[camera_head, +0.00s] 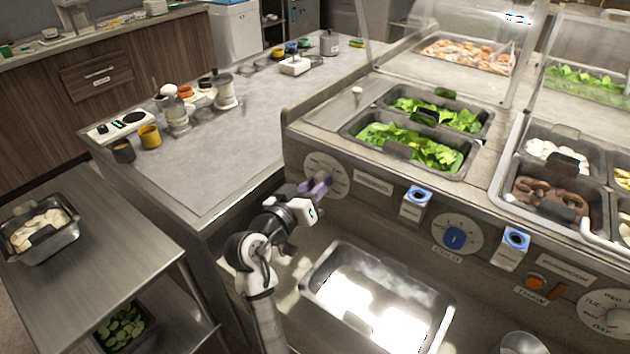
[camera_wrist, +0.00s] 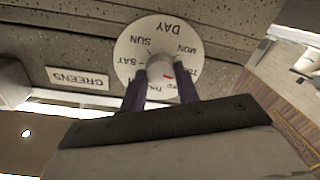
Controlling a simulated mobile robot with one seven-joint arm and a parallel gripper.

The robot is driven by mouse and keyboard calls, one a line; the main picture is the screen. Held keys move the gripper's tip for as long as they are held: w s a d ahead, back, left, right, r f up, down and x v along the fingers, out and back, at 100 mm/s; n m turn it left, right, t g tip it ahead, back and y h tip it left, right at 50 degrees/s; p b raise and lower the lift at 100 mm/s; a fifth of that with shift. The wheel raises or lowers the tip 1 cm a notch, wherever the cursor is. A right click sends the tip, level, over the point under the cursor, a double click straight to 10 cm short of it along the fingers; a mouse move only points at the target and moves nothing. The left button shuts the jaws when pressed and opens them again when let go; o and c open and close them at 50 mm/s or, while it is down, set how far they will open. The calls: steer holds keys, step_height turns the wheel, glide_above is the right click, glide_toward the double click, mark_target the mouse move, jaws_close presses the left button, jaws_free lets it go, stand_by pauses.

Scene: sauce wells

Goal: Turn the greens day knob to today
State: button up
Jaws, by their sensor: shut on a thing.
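The greens day knob (camera_wrist: 161,68) is pale and sits in the middle of a round white day dial (camera_wrist: 135,48). The dial also shows on the counter front in the head view (camera_head: 322,167). In the wrist view the lettering is upside down; DAY, SUN, MON and SAT are readable, while other days are partly covered. A small red mark (camera_wrist: 169,76) shows between my fingers; the pointed day is unclear. My gripper (camera_wrist: 160,82) has its dark purple fingers shut on the knob. A GREENS label (camera_wrist: 78,78) is beside the dial.
Two pans of greens (camera_head: 420,148) sit above the dial. A blue knob (camera_head: 456,238) and blue-topped boxes (camera_head: 415,204) are on the front panel to the right. An empty metal pan (camera_head: 440,305) is below. Another day dial (camera_head: 606,312) is at lower right.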

steer(key=shift+n+p, duration=0.3)
steer(key=shift+n, duration=0.4)
steer(key=o, duration=1)
steer(key=shift+s+a, duration=0.1)
steer(key=b+v, duration=0.3)
steer(key=v, duration=1)
steer(key=shift+s+a, duration=0.2)
steer(key=shift+s, duration=0.1)
